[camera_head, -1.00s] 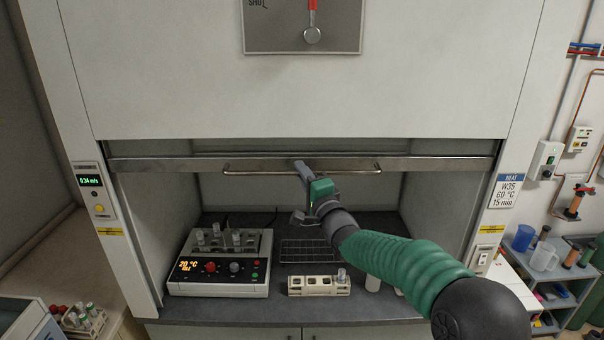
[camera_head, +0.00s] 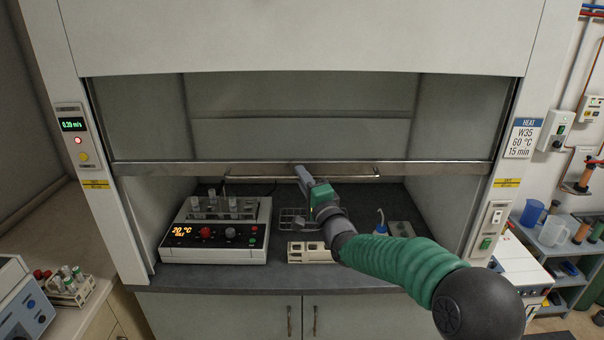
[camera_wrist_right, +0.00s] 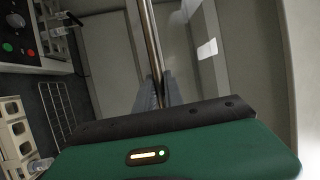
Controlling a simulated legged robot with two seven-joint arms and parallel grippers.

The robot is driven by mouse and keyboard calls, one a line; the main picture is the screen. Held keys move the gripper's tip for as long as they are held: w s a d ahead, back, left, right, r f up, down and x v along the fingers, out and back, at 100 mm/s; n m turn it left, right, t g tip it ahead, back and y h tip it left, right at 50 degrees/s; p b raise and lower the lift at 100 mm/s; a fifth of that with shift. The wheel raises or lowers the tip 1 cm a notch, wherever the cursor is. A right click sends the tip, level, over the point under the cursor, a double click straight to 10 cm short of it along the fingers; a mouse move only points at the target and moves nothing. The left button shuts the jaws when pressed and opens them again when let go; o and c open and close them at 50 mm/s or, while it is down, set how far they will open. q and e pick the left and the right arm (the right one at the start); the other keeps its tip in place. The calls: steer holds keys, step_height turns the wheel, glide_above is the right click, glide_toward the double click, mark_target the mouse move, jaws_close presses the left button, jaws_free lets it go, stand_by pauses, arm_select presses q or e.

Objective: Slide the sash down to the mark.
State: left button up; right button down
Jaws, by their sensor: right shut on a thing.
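The sash (camera_head: 300,110) is a clear pane with a steel bottom rail (camera_head: 200,168) across the hood opening. A thin bar handle (camera_head: 240,178) runs along the rail. Yellow labels on the left post (camera_head: 95,184) and right post (camera_head: 506,183) sit slightly below the rail's level; I take them as the mark. My right gripper (camera_head: 301,173) is shut on the handle near its middle. In the right wrist view, the fingers (camera_wrist_right: 158,90) close around the handle bar (camera_wrist_right: 149,35). My left gripper is not in view.
Under the sash stand a hotplate block (camera_head: 215,240) with vials, a cream rack (camera_head: 308,252) and a wash bottle (camera_head: 381,226). The left post carries an airflow display (camera_head: 72,125) reading about 0.39 m/s. A blue shelf cart (camera_head: 575,265) stands at right.

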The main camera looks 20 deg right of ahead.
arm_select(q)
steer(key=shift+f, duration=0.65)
arm_select(e)
steer(key=shift+f, duration=0.95)
steer(key=shift+r, duration=0.1)
steer(key=c, duration=1.5)
jaws_free()
steer(key=shift+d, duration=0.1)
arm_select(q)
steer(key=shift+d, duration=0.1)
arm_select(e)
steer(key=shift+o, duration=0.2)
